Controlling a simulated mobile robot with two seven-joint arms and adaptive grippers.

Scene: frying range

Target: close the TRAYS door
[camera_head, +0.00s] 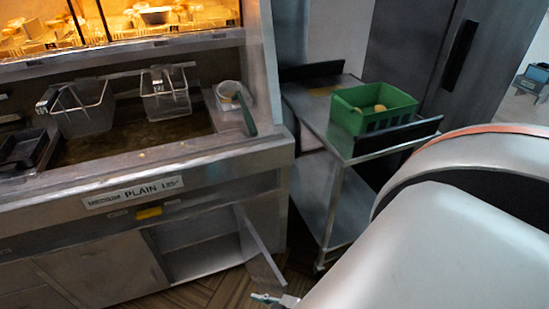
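A cabinet door (262,254) under the frying range stands open at the lower middle, swung outward and seen almost edge-on. The dark compartment (195,258) behind it shows and looks empty. I can read no TRAYS label on it. What seems to be the tip of my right gripper (275,299) shows at the bottom edge, close to the door's lower end; I cannot tell whether they touch. Most of that gripper is cut off or hidden behind my pale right arm, so its fingers cannot be judged. My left gripper is out of view.
A steel cart (335,190) with a green crate (372,106) stands right of the range, near the open door. Some wooden floor (215,292) shows below the range.

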